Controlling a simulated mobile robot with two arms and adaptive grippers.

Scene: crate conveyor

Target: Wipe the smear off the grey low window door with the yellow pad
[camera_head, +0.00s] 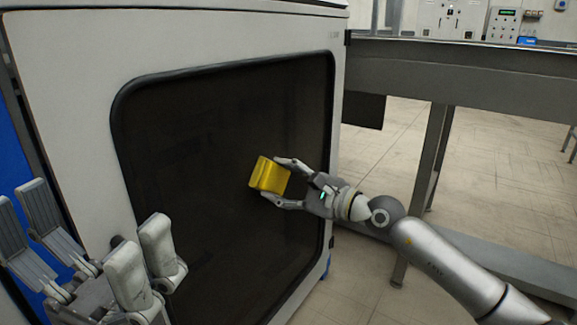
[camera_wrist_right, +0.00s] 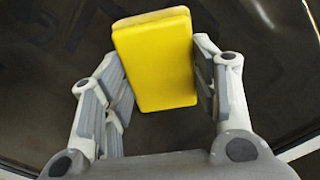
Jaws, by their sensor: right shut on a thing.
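The grey low window door (camera_head: 80,75) fills the left and middle of the head view, with a large dark window (camera_head: 200,150) in a black rounded frame. My right gripper (camera_head: 276,182) is in front of the window, right of its middle, shut on the yellow pad (camera_head: 268,174). The right wrist view shows the pad (camera_wrist_right: 155,60) between the fingers. I cannot tell whether the pad touches the glass. I make out no clear smear; faint marks show on the dark surface in the wrist view. My left gripper (camera_head: 85,232) is open and empty at the lower left.
A grey metal frame (camera_head: 460,68) with legs stands right of the door, close to my right arm. Control boxes (camera_head: 450,18) stand at the back. The tiled floor (camera_head: 500,170) is visible beneath the frame. A blue panel edge shows at the far left.

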